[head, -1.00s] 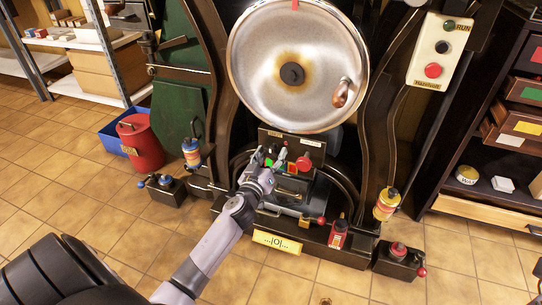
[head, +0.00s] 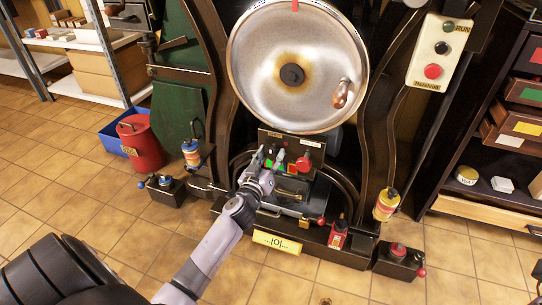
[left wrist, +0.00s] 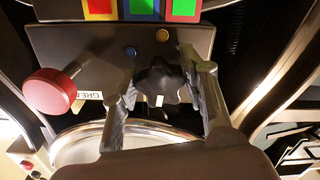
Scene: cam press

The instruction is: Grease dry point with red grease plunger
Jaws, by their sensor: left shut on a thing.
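The red grease plunger (head: 304,163) is a round red knob on the dark panel low on the press; it also shows in the left wrist view (left wrist: 50,91), beside a partly hidden label. A black star-shaped knob (left wrist: 158,82) sits mid-panel. My left gripper (left wrist: 162,72) has its fingers on both sides of this knob and is shut on it, apart from the plunger. A white mark shows on the knob. One red window (left wrist: 98,7) and two green windows (left wrist: 143,7) line the panel edge. Blue and yellow dots mark the panel near the knob. My right gripper is out of view.
A large metal disc (head: 262,65) with a handle hangs above the panel. A red can (head: 140,145) stands left of the press. A small red-topped box (head: 398,258) is on the floor at the right. Shelves flank both sides; tiled floor in front is mostly free.

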